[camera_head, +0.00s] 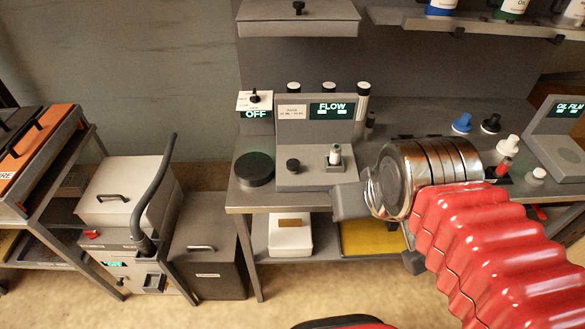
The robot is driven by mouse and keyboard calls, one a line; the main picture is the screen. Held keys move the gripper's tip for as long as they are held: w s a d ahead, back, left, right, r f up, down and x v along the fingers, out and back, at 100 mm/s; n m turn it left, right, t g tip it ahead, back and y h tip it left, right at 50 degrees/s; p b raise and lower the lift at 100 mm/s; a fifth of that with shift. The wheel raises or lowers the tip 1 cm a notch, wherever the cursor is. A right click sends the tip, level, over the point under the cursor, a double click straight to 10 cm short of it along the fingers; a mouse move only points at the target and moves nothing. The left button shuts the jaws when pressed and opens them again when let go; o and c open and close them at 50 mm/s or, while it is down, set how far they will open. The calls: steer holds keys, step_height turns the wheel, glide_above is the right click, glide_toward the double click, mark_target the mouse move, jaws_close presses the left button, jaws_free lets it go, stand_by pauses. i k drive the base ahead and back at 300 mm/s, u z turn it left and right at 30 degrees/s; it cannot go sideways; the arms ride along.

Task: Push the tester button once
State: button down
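A grey tester stand with a lit FLOW display (331,111) stands on the workbench. On its base are a round black knob (293,165) and a small vial-like piece with a white top (335,155). I cannot tell which part is the tester button. My gripper (352,202) is at the end of my red arm, in front of the bench's front edge and right of the FLOW stand. Its fingertips are largely hidden by my metal wrist.
A black disc (254,168) lies left of the FLOW stand. A shelf (480,24) with containers hangs above. A white box machine (128,187) with a black hose stands left of the bench.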

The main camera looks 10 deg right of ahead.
mark_target(294, 165)
steer(key=u, duration=0.3)
steer(key=k, duration=0.75)
steer(key=u, duration=0.6)
steer(key=k, duration=0.55)
steer(key=u, duration=0.55)
steer(key=i, duration=1.25)
steer(key=z, duration=0.5)
steer(key=i, duration=0.9)
steer(key=z, duration=0.6)
